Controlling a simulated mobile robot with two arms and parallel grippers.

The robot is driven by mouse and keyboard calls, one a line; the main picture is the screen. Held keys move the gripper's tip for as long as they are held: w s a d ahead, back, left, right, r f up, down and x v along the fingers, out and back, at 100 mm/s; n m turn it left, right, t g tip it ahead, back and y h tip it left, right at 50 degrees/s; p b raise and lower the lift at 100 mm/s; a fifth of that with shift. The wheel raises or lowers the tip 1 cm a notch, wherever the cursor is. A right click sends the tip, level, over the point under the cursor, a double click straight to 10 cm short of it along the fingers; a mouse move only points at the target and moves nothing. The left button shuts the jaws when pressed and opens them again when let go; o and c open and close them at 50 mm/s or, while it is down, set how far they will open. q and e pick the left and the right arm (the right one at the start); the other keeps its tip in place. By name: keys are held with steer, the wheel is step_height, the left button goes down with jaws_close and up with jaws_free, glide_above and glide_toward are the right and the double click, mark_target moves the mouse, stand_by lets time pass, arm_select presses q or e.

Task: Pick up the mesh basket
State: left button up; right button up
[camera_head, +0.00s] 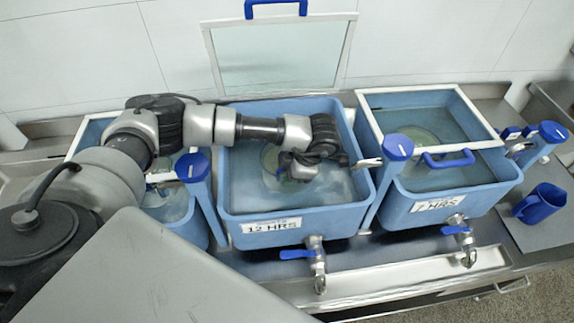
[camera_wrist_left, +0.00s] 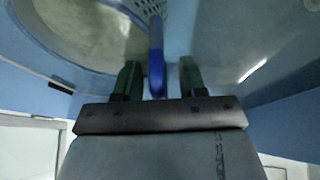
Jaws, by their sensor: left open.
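My left arm reaches over the middle blue tank (camera_head: 290,228) labelled 12 HRS, and my left gripper (camera_head: 293,174) is down inside it. In the left wrist view the gripper (camera_wrist_left: 158,78) is open, with one dark green finger on each side of a blue handle (camera_wrist_left: 156,68). The handle stands between the fingers with a visible gap on either side. A perforated piece of the mesh basket (camera_wrist_left: 143,8) shows at the top edge beside the handle. In the head view the basket is largely hidden by my gripper and cannot be made out clearly.
The middle tank's framed glass lid (camera_head: 278,58) stands open behind it. A lidded right tank (camera_head: 450,205) and a left tank (camera_head: 188,232) flank it. Blue-topped posts (camera_head: 398,147) rise between tanks. Taps (camera_head: 318,262) face the front; a blue mug (camera_head: 541,204) stands right.

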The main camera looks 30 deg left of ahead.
arm_select(q)
jaws_close()
arm_select(e)
steer(key=shift+d, duration=0.25)
arm_select(q)
steer(key=shift+w, duration=0.1)
steer(key=shift+r, duration=0.15)
arm_select(e)
steer(key=shift+f, duration=0.1)
arm_select(q)
step_height(320, 180, up, 9)
steer(key=b, duration=0.2)
steer(key=shift+r+b, duration=0.1)
steer(key=shift+b, duration=0.2)
step_height(320, 180, up, 12)
steer(key=p, duration=0.8)
steer(key=shift+f, duration=0.25)
arm_select(e)
step_height(320, 180, up, 6)
steer(key=shift+a+f, duration=0.1)
